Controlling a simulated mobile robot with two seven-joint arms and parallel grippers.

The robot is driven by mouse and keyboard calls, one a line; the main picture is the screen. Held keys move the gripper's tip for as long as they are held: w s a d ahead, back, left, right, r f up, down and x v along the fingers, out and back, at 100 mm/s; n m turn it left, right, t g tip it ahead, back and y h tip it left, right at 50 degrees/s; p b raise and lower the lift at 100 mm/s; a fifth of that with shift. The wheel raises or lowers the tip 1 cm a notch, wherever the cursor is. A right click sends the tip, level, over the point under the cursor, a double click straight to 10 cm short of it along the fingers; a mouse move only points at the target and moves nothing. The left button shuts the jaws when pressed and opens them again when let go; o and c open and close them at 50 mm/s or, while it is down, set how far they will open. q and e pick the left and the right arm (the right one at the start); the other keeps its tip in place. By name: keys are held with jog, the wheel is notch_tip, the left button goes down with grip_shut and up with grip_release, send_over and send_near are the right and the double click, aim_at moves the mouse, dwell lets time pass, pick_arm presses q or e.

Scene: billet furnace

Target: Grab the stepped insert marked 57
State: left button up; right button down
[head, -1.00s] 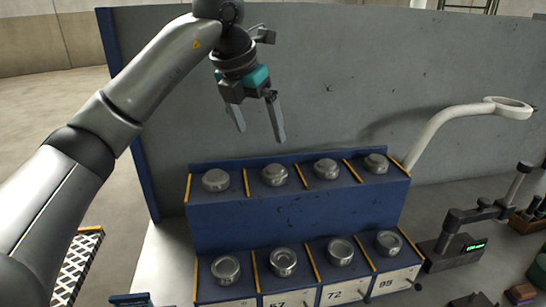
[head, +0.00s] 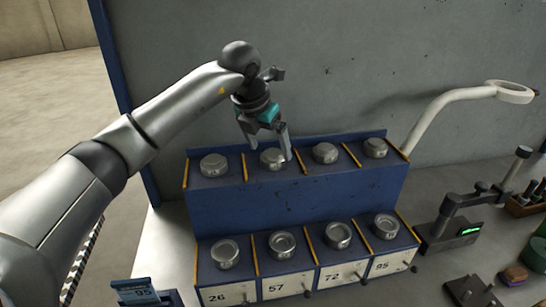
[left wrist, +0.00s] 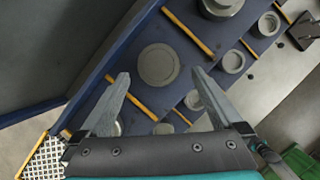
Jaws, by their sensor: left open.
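Round grey metal inserts sit on a blue two-tier rack (head: 290,208), one per bay. In the column labelled 57 (head: 276,289), one insert (head: 273,158) is on the upper tier and another insert (head: 282,245) on the lower tier. No number is readable on the inserts themselves. My left gripper (head: 270,155) is open and points down at the upper insert of that column, with its fingers in front of part of it. In the left wrist view this insert (left wrist: 158,64) lies between the two fingertips, in the background, not gripped. My right gripper is not in view.
Yellow dividers separate the bays, with neighbouring inserts (head: 214,165) (head: 325,153) on either side. A grey panel (head: 330,70) stands close behind the rack. A white curved arm with a ring (head: 515,92) and a gauge stand (head: 460,225) are at the right.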

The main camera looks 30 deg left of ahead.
aim_at(272, 153)
pick_arm(q)
jog(key=x, duration=0.3)
jog(key=shift+w+f, duration=0.15)
jog(key=shift+w, duration=0.05)
grip_shut()
dwell(0.9)
